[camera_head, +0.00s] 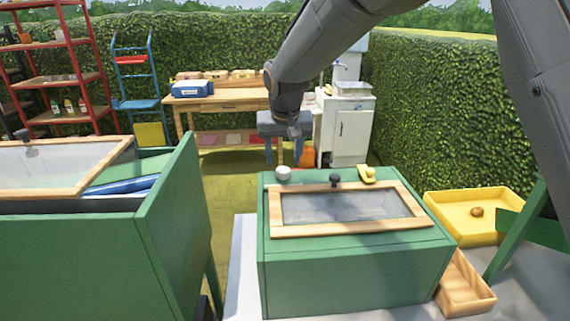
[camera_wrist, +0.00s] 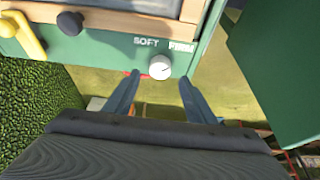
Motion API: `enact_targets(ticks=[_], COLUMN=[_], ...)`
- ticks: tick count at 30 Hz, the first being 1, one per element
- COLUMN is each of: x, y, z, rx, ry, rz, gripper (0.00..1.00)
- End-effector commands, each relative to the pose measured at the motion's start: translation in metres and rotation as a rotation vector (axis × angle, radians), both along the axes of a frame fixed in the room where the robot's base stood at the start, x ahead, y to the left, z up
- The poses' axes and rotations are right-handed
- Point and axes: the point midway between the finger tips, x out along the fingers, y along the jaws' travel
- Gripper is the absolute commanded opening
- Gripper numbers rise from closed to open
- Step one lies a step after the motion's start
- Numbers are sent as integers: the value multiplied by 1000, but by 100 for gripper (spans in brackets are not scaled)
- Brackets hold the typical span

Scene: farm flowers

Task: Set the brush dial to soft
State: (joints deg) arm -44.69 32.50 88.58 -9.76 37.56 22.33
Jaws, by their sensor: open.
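The brush dial is a small round white knob (camera_head: 283,172) on the green top of the box (camera_head: 350,275), at its back left corner in the head view. In the wrist view the dial (camera_wrist: 160,67) sits below the word SOFT and a second, blurred pale label (camera_wrist: 181,46). A faint mark shows on its face, but I cannot tell which label it points at. My gripper (camera_head: 284,160) is open and empty, pointing down just behind the dial. In the wrist view its fingers (camera_wrist: 160,80) lie either side of the dial's line, with the dial just ahead of the tips; I see no contact.
A yellow handle (camera_head: 367,174) and a dark knob (camera_head: 335,180) stand along the same back edge, beside the wood-framed glass lid (camera_head: 350,229). A larger green box (camera_head: 165,230) stands at left. A yellow tray (camera_head: 450,222) and wooden box (camera_head: 466,290) are at right.

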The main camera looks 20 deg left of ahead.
Motion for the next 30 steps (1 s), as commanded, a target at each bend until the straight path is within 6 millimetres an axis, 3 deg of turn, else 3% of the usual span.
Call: enact_targets(ticks=[9, 20, 21, 28, 30], x=[14, 17, 17, 17, 17], y=[7, 7, 7, 7, 7], z=[-37, -44, -44, -43, -43], rx=[-1, 0, 0, 0, 0], ry=[0, 0, 0, 0, 0], rz=[0, -2, -2, -2, -2], gripper=[50, 50, 49, 10, 10])
